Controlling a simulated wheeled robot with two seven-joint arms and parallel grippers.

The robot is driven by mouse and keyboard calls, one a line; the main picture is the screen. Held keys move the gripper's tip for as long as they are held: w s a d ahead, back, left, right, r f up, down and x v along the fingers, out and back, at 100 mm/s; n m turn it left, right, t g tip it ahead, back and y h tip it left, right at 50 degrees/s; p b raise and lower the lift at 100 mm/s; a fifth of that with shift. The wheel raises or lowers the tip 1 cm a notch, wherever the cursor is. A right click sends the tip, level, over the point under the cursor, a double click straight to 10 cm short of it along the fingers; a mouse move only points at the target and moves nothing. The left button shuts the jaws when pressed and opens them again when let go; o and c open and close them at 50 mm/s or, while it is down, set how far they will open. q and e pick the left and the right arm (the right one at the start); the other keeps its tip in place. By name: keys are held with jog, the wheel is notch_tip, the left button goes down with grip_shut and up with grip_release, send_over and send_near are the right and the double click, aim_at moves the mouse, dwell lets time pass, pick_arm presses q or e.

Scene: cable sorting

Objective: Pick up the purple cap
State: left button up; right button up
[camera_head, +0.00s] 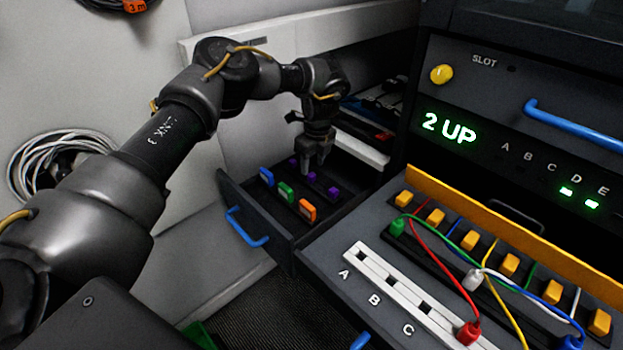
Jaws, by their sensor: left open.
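Small purple caps lie toward the back of an open dark drawer (275,232): one (333,193) at the right, one (311,177) in the middle and one (294,162) at the far left. My left gripper (315,168) points down over the drawer, close above the purple caps. Its jaws are open, and no cap shows between them. The fingers partly cover the area around the middle and far caps, so I cannot tell whether they touch. My right gripper is not in view.
A blue cap (266,177), a green cap (286,191) and an orange cap (307,210) sit nearer the drawer's front, which has a blue handle (246,228). At right is a panel with yellow blocks, coloured cables and a white strip (390,288). A coiled cable (50,165) hangs at left.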

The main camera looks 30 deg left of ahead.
aim_at(312, 175)
pick_arm(q)
jog(key=f, duration=0.4)
jog(key=shift+w+a, duration=0.15)
jog(key=shift+a, duration=0.05)
jog(key=shift+a+f, duration=0.1)
jog(key=shift+f, duration=0.3)
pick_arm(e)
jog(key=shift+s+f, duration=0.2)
pick_arm(q)
grip_shut()
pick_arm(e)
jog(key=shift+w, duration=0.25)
pick_arm(q)
jog(key=shift+r, duration=0.1)
